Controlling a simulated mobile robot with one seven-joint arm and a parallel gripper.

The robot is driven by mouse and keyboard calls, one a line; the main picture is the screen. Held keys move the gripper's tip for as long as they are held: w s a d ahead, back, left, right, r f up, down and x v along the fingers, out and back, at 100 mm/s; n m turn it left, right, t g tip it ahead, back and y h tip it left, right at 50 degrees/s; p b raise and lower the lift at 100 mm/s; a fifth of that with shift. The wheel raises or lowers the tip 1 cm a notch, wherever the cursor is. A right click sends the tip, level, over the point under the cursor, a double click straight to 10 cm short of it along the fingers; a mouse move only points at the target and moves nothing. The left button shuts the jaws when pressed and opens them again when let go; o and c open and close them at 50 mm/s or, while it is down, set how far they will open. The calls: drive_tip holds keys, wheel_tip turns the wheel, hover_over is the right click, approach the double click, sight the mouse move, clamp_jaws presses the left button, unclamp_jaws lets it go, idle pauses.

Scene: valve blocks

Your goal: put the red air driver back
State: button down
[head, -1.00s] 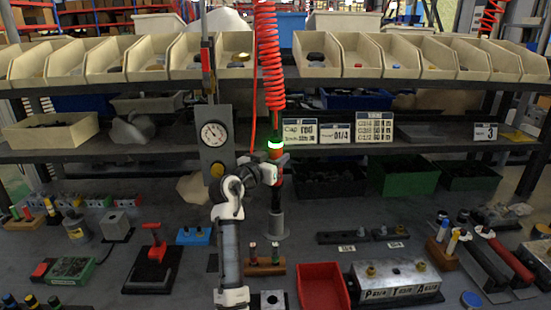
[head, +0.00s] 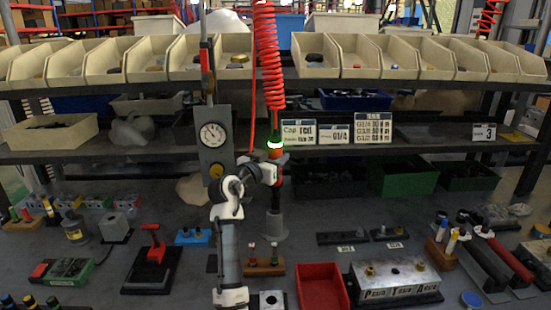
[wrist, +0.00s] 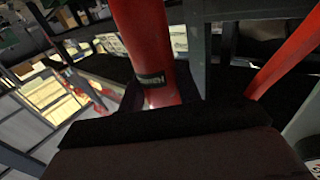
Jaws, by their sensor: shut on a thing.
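The red air driver (head: 276,158) hangs upright below a red coiled hose (head: 268,60), with a green and white band at its top. My gripper (head: 272,173) is shut on its body, from the left. In the wrist view the driver's red body (wrist: 145,45) rises between the dark jaw pads, with a small label on it. The driver's dark lower end points down at the grey round holder (head: 275,226) on the bench. I cannot tell whether its tip is inside the holder or just above it.
A gauge panel (head: 214,140) stands just left of my gripper. Behind is a shelf with sign cards (head: 335,132). A wooden block with small tools (head: 264,268), a red tray (head: 322,290) and a metal valve block (head: 395,278) sit in front.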

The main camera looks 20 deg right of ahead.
drive_tip(key=shift+a+r, duration=0.15)
drive_tip(key=shift+r, duration=0.05)
